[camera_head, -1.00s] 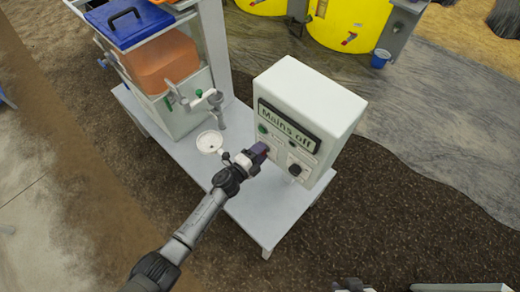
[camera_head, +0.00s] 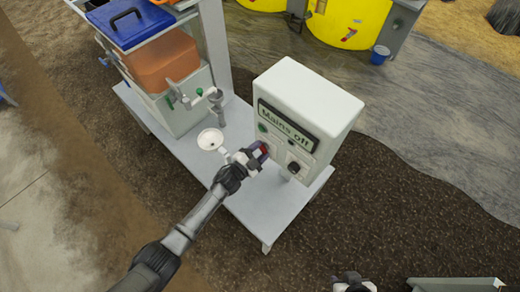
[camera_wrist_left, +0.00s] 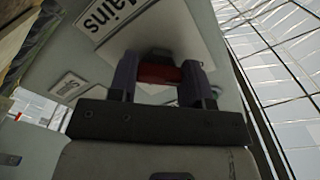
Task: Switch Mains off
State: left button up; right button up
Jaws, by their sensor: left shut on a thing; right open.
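In the left wrist view the red handle (camera_wrist_left: 158,73) lies between the two dark fingers, below a label (camera_wrist_left: 105,15) reading "Mains". The fingers hide much of the switch. My right gripper (camera_head: 353,284) is at the bottom edge of the head view, apart from the box, open.
On the box front are a green button (camera_head: 263,128) and a black knob (camera_head: 294,168) right of my left gripper. The bench front (camera_head: 262,215) is clear.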

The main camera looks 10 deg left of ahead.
dwell(0.3)
pick_arm(q)
jog(key=o, duration=0.9)
jog(key=p+v, duration=0.1)
jog(key=v, duration=1.3)
